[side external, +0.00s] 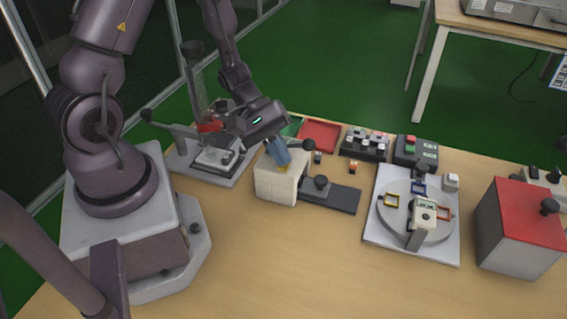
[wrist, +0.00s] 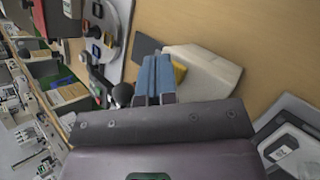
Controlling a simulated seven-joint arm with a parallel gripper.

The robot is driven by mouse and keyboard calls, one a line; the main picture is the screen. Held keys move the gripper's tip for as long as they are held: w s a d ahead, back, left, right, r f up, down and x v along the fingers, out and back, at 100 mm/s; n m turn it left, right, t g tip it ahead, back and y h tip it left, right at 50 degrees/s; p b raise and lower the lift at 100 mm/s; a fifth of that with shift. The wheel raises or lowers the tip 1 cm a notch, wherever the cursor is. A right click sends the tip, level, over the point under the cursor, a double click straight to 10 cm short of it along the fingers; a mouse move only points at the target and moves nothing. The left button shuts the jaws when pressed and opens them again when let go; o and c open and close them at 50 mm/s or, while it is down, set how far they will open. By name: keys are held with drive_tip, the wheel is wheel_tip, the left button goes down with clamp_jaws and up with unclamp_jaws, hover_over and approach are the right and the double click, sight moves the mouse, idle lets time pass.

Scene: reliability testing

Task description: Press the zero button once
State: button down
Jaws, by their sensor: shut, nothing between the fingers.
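My gripper (side external: 281,158) has blue fingers, shut and empty, pointing down at the cream block (side external: 276,188) of a small fixture. In the wrist view the shut fingers (wrist: 155,62) show beside the block (wrist: 205,72), with a yellow part (wrist: 179,72) next to them. I cannot tell whether they touch the block. A white gauge-like unit (side external: 424,211) with a small display stands on a round turntable (side external: 396,222) at the right. A control box (side external: 415,150) with red and green buttons stands at the back. No button is readable as zero.
A dark slide with a black knob (side external: 321,183) extends right from the block. A button panel (side external: 366,142), red tray (side external: 320,134) and small switches lie behind. A red-topped box (side external: 525,215) stands far right, a clamp fixture (side external: 215,158) left. The front table is clear.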

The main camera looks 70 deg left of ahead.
drive_tip(key=shift+r, duration=0.6)
drive_tip(key=shift+r, duration=2.5)
drive_tip(key=shift+s, duration=0.1)
drive_tip(key=s+r+m+t+y, duration=0.1)
drive_tip(key=s+r+m+y, duration=0.3)
drive_tip(key=r, duration=0.5)
drive_tip(key=s+d+r+m+t+y, duration=0.1)
drive_tip(key=s+r+m+y, duration=0.3)
drive_tip(key=r+m, duration=0.5)
drive_tip(key=shift+s+y, duration=0.3)
drive_tip(key=shift+s, duration=0.1)
